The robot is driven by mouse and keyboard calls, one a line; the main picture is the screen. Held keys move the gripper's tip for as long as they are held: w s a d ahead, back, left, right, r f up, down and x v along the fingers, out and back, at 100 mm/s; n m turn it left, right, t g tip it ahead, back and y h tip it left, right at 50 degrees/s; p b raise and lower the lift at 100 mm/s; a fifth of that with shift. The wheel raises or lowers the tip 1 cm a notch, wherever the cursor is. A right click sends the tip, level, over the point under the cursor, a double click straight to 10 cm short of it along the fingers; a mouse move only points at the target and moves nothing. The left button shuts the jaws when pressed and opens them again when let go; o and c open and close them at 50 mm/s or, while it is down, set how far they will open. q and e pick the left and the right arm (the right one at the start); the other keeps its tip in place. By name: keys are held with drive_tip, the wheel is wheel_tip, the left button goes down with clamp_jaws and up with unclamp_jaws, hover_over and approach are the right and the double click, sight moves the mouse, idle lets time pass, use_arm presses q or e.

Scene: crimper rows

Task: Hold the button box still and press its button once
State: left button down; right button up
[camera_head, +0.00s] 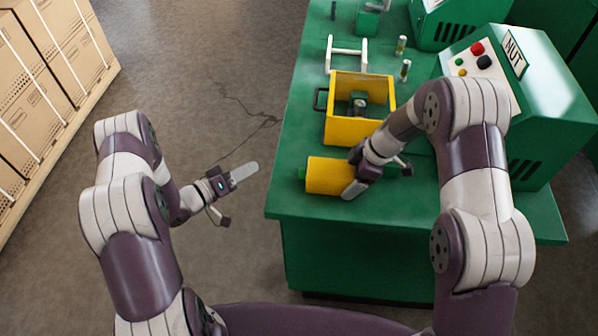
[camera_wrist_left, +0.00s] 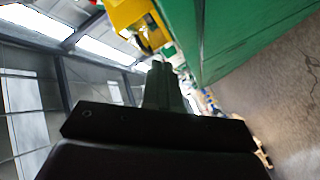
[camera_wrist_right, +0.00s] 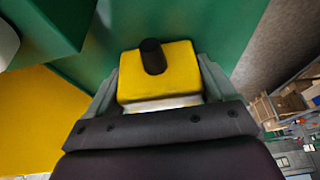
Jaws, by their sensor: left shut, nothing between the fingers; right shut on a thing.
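The yellow button box (camera_head: 328,176) lies near the left edge of the green table. My right gripper (camera_head: 352,186) is shut on the box, with a finger on either side in the right wrist view. My left gripper (camera_head: 246,173) is shut and empty, off the table's left edge. Its fingers point toward the stub end, with a gap between. The box's far end is hidden by my right gripper.
A yellow open bin (camera_head: 352,131) with a dark handle and something inside stands just behind the box. A green machine (camera_head: 545,95) labelled NUT stands at right. A white rack (camera_head: 347,53) and small posts are further back. Table (camera_head: 345,231) front is clear.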

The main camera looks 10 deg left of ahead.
sight(286, 182)
use_arm(q)
drive_tip(key=shift+s, duration=0.1)
drive_tip(key=shift+d, duration=4.45)
drive_tip(key=shift+d, duration=0.1)
drive_tip(key=shift+d, duration=0.3)
drive_tip(key=shift+d, duration=0.15)
